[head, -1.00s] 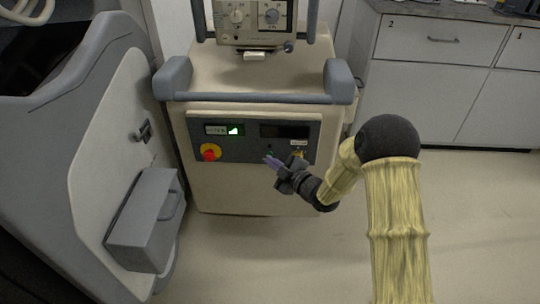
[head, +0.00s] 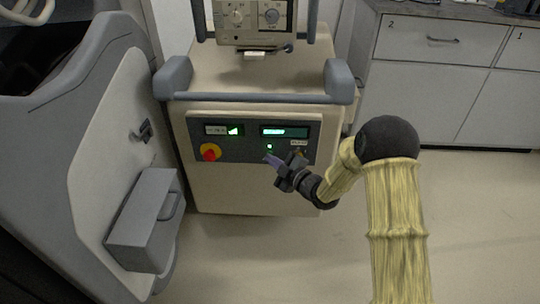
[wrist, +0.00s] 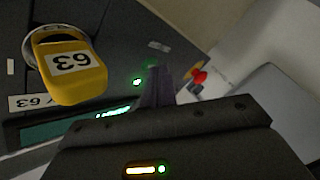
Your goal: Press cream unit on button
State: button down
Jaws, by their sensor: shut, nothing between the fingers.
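The cream unit (head: 235,185) stands ahead with a dark control panel (head: 230,150) on its front. A small green light (head: 269,147) glows on the panel; in the wrist view a lit green spot (wrist: 138,82) shows just left of my fingertips. The right display (head: 284,131) is lit. My gripper (head: 268,160) is shut and empty, its purple-grey fingertips at the panel just below the green light. In the wrist view my fingertips (wrist: 157,72) reach the panel beside a faint green glow. They hide what is directly behind them; I cannot tell whether they touch.
A red knob on a yellow base (head: 209,152) sits left on the panel. A grey covered machine (head: 105,150) stands left; drawers (head: 440,45) stand right. The floor in front is clear.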

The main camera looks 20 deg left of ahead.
jog(key=shift+s, duration=0.15)
jog(key=shift+s+d, duration=0.2)
jog(key=shift+s, duration=0.5)
jog(key=s, duration=0.2)
jog(key=s+d+b, duration=0.1)
jog(key=s, duration=0.2)
jog(key=shift+d, duration=0.1)
dwell(0.4)
jog(key=shift+w, duration=0.1)
dwell(0.5)
